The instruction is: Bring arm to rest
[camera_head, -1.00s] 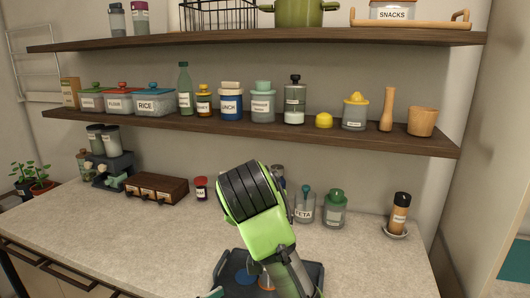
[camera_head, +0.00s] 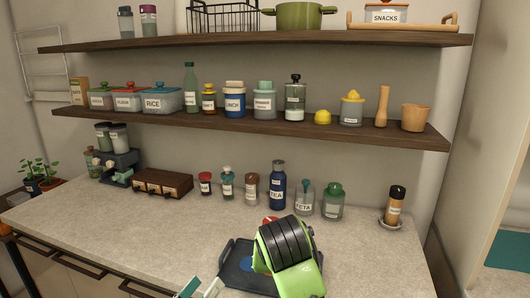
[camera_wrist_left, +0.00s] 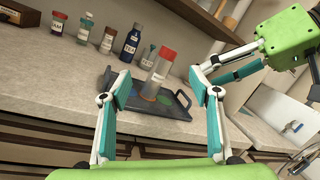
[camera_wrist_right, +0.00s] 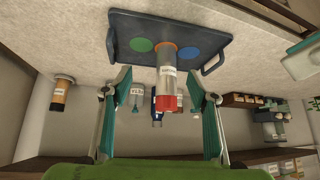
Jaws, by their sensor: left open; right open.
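My left gripper (camera_wrist_left: 160,73) is open and empty in its wrist view. Its teal fingertips (camera_head: 200,288) show at the bottom edge of the head view, left of the tray. My right gripper (camera_wrist_right: 159,73) is open, with nothing between its fingers; its jar view is inverted. A green arm link of mine with black bands covers the tray's right side in the head view. A clear jar with a red lid (camera_wrist_left: 160,72) stands upright on the dark tray (camera_head: 235,274), apart from both grippers. The jar's orange spot shows in the right wrist view, between a green and a blue spot.
Several jars and bottles, including a blue bottle (camera_head: 278,188), stand along the back of the counter (camera_head: 110,235). A brown drawer box (camera_head: 162,183) is left of them and a spice jar (camera_head: 395,205) right. Two loaded shelves (camera_head: 250,127) hang above. The front left counter is clear.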

